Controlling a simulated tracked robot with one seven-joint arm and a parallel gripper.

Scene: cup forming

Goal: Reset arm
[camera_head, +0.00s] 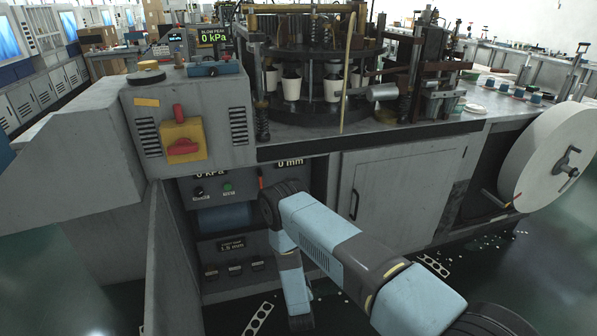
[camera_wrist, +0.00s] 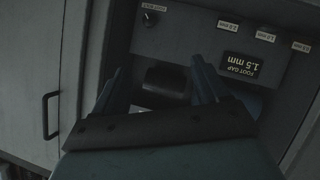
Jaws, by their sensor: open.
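My arm reaches in front of the open lower bay of the grey cup-forming machine (camera_head: 205,90) in the head view, where I cannot make out the gripper itself. In the wrist view my gripper (camera_wrist: 158,75) has its two dark fingers spread apart. A dark rounded part (camera_wrist: 165,81) shows between them; I see no grip on it. Beyond is the bay panel with the foot gap display (camera_wrist: 241,66), reading 1.5 mm and upside down. That display also shows in the head view (camera_head: 231,246).
A grey door (camera_head: 405,190) closes the cabinet right of the bay, and an open door panel (camera_head: 165,265) stands at its left. A red switch on a yellow plate (camera_head: 184,142) is above. White cups (camera_head: 291,88) sit on the turret. A large white reel (camera_head: 545,160) is at right.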

